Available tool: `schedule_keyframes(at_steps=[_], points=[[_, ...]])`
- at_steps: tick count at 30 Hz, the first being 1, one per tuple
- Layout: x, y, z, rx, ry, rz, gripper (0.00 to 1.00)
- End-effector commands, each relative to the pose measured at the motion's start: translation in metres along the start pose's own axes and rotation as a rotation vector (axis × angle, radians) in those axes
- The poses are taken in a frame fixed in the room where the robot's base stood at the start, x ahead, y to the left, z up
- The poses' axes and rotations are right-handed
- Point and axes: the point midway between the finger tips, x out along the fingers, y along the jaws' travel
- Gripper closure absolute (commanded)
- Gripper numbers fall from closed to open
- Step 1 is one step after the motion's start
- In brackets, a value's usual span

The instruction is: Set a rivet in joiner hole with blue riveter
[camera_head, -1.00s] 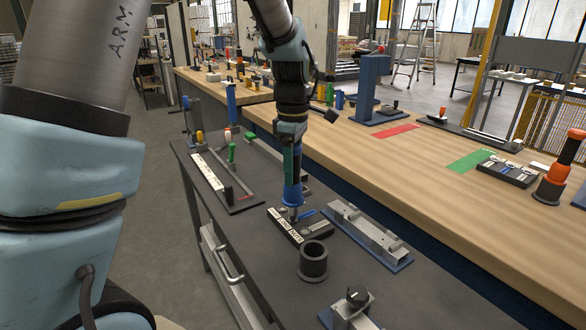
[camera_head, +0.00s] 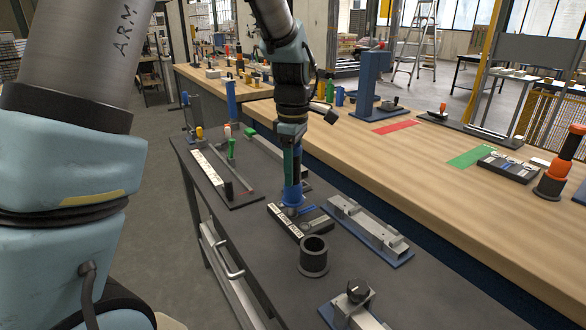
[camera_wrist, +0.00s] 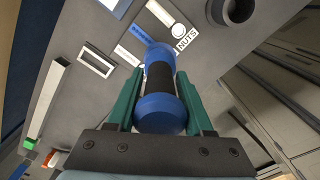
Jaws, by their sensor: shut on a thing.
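My gripper (camera_head: 291,165) is shut on the blue riveter (camera_head: 293,191), which it holds upright, nose down. In the wrist view the riveter (camera_wrist: 160,88) shows blue ends and a black middle, between two green fingers. The riveter's lower end is at the black parts tray (camera_head: 286,224), which has white labels and holds small blue and grey parts. Its nose is hidden, so I cannot tell whether it touches a part. A grey metal profile on a blue base (camera_head: 400,262), perhaps the joiner, lies right of the tray. I cannot make out its hole.
A black cup-shaped holder (camera_head: 313,257) stands in front of the tray. A clamp with a black knob (camera_head: 357,291) is at the near edge. A long rail fixture (camera_head: 216,182) lies left, with upright coloured tools behind it. The wooden bench (camera_head: 455,205) runs along the right.

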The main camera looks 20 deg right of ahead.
Motion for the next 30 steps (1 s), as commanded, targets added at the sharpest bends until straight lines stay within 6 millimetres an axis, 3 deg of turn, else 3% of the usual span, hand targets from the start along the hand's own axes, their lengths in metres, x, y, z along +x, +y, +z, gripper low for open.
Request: schedule_keyframes(at_steps=[10, 30], points=[[-0.005, 0.0, 0.0, 0.0, 0.0, -0.001, 1.0], [-0.056, 0.0, 0.0, 0.0, 0.0, 0.001, 1.0]])
